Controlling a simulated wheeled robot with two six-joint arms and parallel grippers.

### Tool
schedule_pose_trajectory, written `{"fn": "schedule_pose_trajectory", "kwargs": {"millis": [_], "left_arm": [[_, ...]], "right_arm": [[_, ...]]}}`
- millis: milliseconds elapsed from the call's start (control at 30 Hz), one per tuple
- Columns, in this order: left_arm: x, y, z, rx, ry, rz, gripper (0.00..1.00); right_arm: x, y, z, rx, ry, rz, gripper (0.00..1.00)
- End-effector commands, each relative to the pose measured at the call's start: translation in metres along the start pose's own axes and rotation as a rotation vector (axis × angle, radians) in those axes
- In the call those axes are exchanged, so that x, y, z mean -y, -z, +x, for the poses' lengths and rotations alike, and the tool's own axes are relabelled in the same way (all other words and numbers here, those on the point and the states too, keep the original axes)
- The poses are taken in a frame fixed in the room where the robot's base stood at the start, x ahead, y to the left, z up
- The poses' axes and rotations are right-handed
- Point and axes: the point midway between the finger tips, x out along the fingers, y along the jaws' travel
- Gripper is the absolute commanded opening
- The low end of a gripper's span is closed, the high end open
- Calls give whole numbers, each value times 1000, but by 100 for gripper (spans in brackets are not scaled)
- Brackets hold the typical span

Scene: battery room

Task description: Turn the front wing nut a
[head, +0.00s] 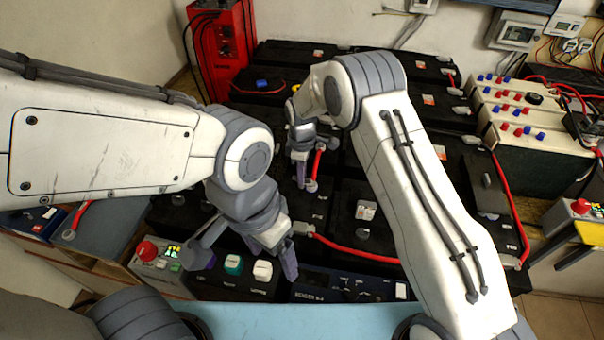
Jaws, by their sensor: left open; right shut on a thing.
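Black batteries (335,205) fill the bench, with grey terminal fittings too small for me to tell which is front wing nut a. One grey fitting (302,228) sits at the end of a long red cable, just right of and beyond my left gripper. My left gripper (245,264) is open and empty, its fingers spread above the front panels. My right gripper (301,172) points down over the middle batteries. It is shut beside a short red cable (318,163), whose grey lower end (311,186) shows. Its fingertips are partly hidden, so what it holds is unclear.
A red charger (222,45) is at the back left, and a terminal box (528,112) at the right. My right arm covers much of the right batteries.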

Motion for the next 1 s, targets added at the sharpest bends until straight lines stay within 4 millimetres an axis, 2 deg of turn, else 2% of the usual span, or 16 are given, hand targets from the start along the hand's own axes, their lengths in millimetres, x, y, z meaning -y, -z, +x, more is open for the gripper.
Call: {"fn": "schedule_pose_trajectory", "kwargs": {"millis": [667,700,767,1000], "left_arm": [[0,0,-1,0,0,0,78],[0,0,-1,0,0,0,78],[0,0,-1,0,0,0,78],[0,0,-1,0,0,0,78]], "right_arm": [[-1,2,-2,-4,-6,-63,0],[-2,2,-2,-4,-6,-63,23],[-1,2,-2,-4,-5,-63,45],[-1,1,-1,-2,-2,-61,45]]}}
